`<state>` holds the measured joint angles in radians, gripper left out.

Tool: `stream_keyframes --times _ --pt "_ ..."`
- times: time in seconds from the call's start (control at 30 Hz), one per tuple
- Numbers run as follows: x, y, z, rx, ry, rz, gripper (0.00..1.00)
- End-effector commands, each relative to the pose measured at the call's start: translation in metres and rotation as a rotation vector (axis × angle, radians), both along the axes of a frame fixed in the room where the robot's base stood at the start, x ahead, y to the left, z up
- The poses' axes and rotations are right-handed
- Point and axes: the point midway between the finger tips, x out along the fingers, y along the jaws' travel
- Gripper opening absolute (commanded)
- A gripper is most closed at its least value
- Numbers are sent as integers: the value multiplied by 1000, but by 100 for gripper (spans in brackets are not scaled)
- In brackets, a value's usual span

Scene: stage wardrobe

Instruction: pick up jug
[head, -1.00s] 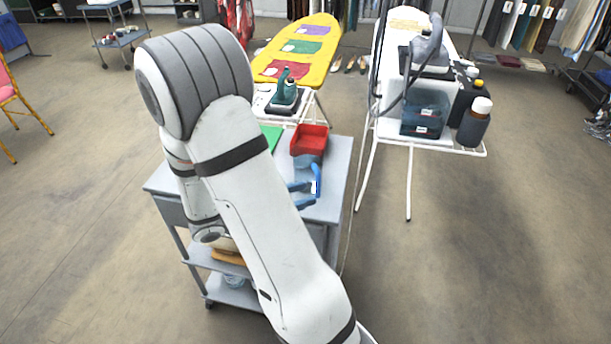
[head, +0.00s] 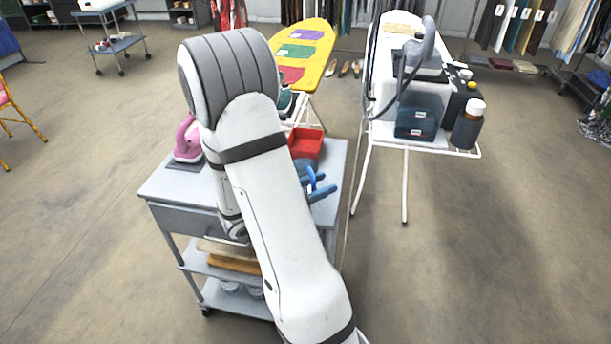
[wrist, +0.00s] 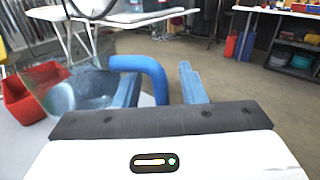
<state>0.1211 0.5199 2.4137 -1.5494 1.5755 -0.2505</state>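The jug (wrist: 62,96) has a clear, bluish body and a bright blue handle (wrist: 150,70). It stands on the grey trolley top. In the wrist view its body is on the left and the handle arches towards the middle. My gripper (wrist: 163,92) has blue fingers and is open. The handle appears between the fingers, with a visible gap to the right finger. I cannot tell whether the left finger touches the handle. In the head view my gripper (head: 320,186) is at the right side of the trolley; my arm and fingers hide much of the jug.
A red bin (head: 307,146) stands behind the jug on the trolley (head: 170,187). A pink iron (head: 188,140) is at the trolley's left. Ironing boards stand behind; the right one (head: 400,135) carries a dark tank and bottles. Floor is open at right and left.

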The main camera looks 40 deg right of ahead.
Motion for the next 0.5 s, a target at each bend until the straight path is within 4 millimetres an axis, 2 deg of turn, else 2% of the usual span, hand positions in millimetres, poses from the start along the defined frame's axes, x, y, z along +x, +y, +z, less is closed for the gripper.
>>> stream_keyframes --times 0.13,0.5 --pt "0 0 0 0 0 0 36" --pt "0 0 0 0 0 -1 6"
